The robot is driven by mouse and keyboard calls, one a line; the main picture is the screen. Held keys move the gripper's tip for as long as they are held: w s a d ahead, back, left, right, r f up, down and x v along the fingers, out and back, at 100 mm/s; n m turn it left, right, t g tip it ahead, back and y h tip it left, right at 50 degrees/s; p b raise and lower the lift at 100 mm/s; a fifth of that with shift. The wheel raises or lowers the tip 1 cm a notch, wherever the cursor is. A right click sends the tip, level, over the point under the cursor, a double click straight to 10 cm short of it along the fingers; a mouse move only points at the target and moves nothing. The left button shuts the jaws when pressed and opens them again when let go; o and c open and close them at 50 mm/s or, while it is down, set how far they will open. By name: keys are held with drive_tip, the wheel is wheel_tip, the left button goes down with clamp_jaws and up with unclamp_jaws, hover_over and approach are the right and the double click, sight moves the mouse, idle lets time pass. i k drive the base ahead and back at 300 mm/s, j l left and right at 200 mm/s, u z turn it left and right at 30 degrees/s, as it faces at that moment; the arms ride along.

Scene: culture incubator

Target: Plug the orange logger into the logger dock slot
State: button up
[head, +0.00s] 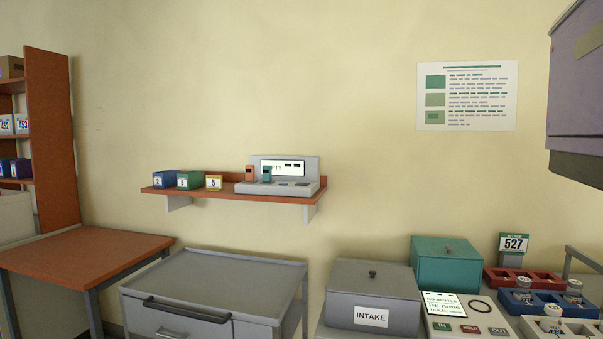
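A small orange logger (249,173) stands upright at the left end of a grey dock (308,188) on the wall shelf. A teal logger (267,174) stands just to its right, also on the dock. Whether either is seated in a slot is too small to tell. The dock has a raised back with a white screen (290,167); its text is partly hidden behind the loggers, with "PTY" readable. Dark marks that look like slots show on the dock's top to the right of the loggers. My gripper is not in view.
Below stand a bare grey cart (215,275), an empty brown table (85,255) and an INTAKE box (372,295). A purple-grey cabinet (577,110) overhangs at right.

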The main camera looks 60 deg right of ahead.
sight(250, 170)
drive_tip(key=z, duration=1.1)
